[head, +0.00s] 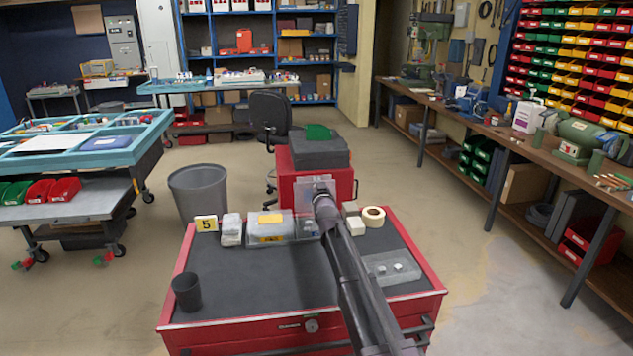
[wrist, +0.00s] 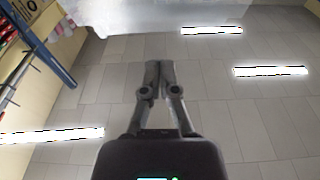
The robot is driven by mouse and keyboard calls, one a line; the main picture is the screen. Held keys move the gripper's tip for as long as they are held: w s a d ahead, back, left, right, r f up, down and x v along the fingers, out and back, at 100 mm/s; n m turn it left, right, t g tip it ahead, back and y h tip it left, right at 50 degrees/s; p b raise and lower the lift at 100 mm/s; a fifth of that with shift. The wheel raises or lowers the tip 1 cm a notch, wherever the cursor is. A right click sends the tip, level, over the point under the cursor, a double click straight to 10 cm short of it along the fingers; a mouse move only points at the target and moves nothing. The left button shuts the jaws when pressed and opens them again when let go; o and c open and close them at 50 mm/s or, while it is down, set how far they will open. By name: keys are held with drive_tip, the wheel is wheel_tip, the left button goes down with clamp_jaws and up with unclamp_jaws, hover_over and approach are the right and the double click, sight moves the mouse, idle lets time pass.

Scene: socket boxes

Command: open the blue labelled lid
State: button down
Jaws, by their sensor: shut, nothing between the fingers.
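A clear, pale panel (head: 301,187) stands raised at the back of the red cart, right behind my gripper. It looks like a raised see-through lid, but I cannot make out a blue label on it. A pale translucent sheet (wrist: 190,14) also spans the top of the wrist view, beyond the fingertips. My gripper (wrist: 158,66) is shut and empty, with its fingers together. In the head view my arm hides part of the row of boxes below the panel. A clear box (head: 268,232) with yellow labels sits left of my arm.
On the cart's dark top (head: 255,285) are a black cup (head: 187,292), a yellow "5" card (head: 206,224), a tape roll (head: 373,216) and a clear box (head: 392,268) at right. A red case (head: 340,185) stands behind. The front middle is clear.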

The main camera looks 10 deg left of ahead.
drive_tip(key=s+d+r+p, duration=0.3)
drive_tip(key=s, duration=0.8)
drive_tip(key=shift+r, duration=0.4)
drive_tip(key=shift+s+d, duration=0.1)
